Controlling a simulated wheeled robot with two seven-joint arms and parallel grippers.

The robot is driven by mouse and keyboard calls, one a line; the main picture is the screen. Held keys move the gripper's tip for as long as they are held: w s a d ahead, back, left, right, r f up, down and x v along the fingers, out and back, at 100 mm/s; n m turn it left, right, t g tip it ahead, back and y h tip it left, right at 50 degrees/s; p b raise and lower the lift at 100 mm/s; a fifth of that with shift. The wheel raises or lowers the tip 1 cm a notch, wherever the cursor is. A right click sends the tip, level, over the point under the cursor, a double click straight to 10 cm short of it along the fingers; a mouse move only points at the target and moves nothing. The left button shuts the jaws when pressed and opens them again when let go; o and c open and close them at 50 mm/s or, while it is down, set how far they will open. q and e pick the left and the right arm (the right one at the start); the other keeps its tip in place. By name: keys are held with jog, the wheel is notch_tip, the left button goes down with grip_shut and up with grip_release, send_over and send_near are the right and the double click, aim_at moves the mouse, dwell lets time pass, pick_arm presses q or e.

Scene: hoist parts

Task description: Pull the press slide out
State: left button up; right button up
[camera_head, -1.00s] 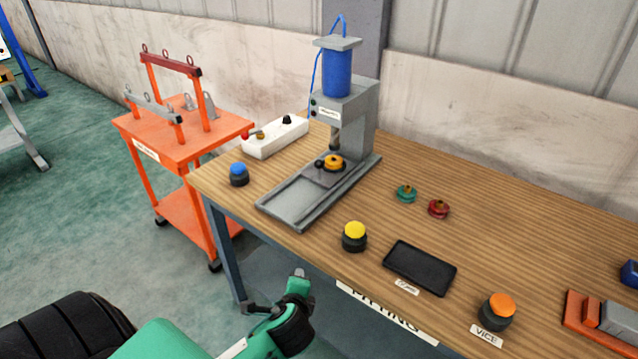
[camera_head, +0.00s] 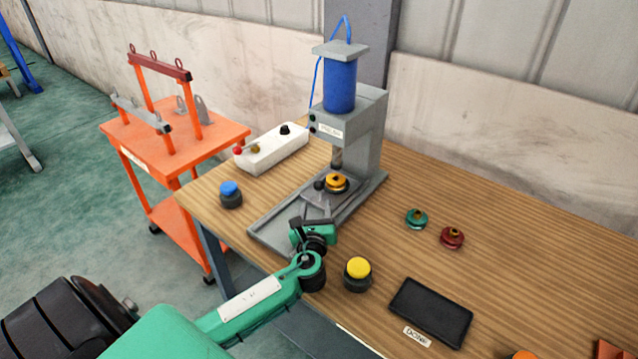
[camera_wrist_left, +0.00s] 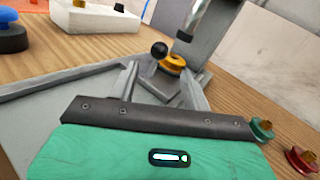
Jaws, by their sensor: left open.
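The grey press (camera_head: 368,130) with a blue cylinder stands on the wooden bench. Its press slide (camera_head: 322,194) is a small grey plate on the bed rails, pushed in under the ram. It bears an orange round part (camera_head: 337,182) and a black knob (camera_head: 319,185), which also shows in the left wrist view (camera_wrist_left: 159,50). My left gripper (camera_head: 318,207) is over the front of the press bed, pointing at the slide. In the left wrist view its two fingers (camera_wrist_left: 161,75) are apart with the knob ahead, beyond the tips. I cannot tell if they touch the slide. My right gripper is out of view.
A blue button (camera_head: 231,194) is left of the bed, a yellow button (camera_head: 357,273) right of my arm. A white control box (camera_head: 272,150) stands behind left. Green (camera_head: 416,218) and red (camera_head: 452,237) parts and a black tray (camera_head: 431,312) lie on the right.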

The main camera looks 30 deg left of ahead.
aim_at(318, 190)
pick_arm(q)
jog(key=x, duration=0.4)
jog(key=shift+w+a, duration=0.1)
jog(key=shift+w, duration=0.05)
jog(key=p+x, duration=0.1)
jog(key=x, duration=0.3)
jog(key=shift+w+a+f, duration=0.1)
jog(key=shift+w+a, duration=0.1)
jog(key=shift+w, duration=0.15)
jog(key=shift+w+a, duration=0.1)
jog(key=shift+w, duration=0.1)
jog(key=shift+w+a, duration=0.1)
jog(key=c, duration=1)
grip_shut()
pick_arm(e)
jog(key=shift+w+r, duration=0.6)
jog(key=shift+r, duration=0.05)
